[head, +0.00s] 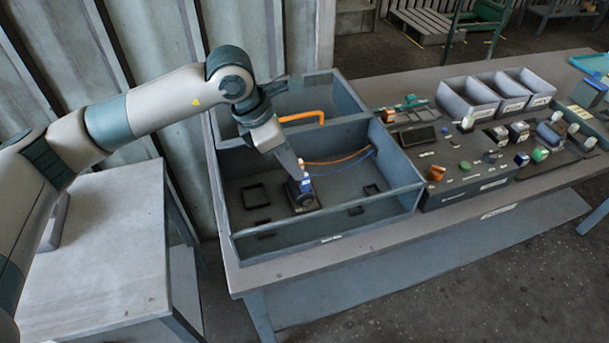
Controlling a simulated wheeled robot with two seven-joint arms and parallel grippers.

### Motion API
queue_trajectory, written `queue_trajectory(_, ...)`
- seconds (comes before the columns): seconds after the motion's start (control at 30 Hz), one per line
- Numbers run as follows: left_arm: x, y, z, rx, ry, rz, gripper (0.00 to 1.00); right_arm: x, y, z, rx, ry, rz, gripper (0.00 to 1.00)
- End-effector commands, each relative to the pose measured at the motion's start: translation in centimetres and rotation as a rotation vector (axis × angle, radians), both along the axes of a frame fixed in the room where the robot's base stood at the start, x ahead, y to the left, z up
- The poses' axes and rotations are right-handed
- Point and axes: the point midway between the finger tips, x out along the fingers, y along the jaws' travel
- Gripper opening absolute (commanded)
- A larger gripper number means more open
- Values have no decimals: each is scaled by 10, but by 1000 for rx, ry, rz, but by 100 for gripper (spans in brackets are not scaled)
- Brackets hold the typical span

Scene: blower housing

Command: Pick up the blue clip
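My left gripper (300,172) reaches down into the grey open-topped housing (330,222), with its tips at the top of a small dark motor-like part (303,197) that has a blue face. I cannot tell whether the fingers are open, shut or holding it. No blue clip can be made out for certain. My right gripper is not in view.
An orange and a blue wire (345,162) curve inside the housing by the gripper. An orange handle-like bar (303,117) lies over the rear compartment. The dark parts tray (480,188) holds several small parts. Grey bins (468,98) stand behind it. The table front (440,225) is clear.

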Motion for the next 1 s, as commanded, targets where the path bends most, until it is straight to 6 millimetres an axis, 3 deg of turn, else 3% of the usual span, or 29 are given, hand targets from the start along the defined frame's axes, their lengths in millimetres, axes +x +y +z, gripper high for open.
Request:
queue_trajectory(0.2, 1, -5, -12, 0, 0, 0, 22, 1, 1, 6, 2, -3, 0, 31)
queue_trajectory(0.67, 2, -8, -15, 0, 2, -1, 22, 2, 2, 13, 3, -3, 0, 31)
queue_trajectory(1.0, 9, -25, -47, 1, 3, 0, 22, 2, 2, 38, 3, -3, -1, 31)
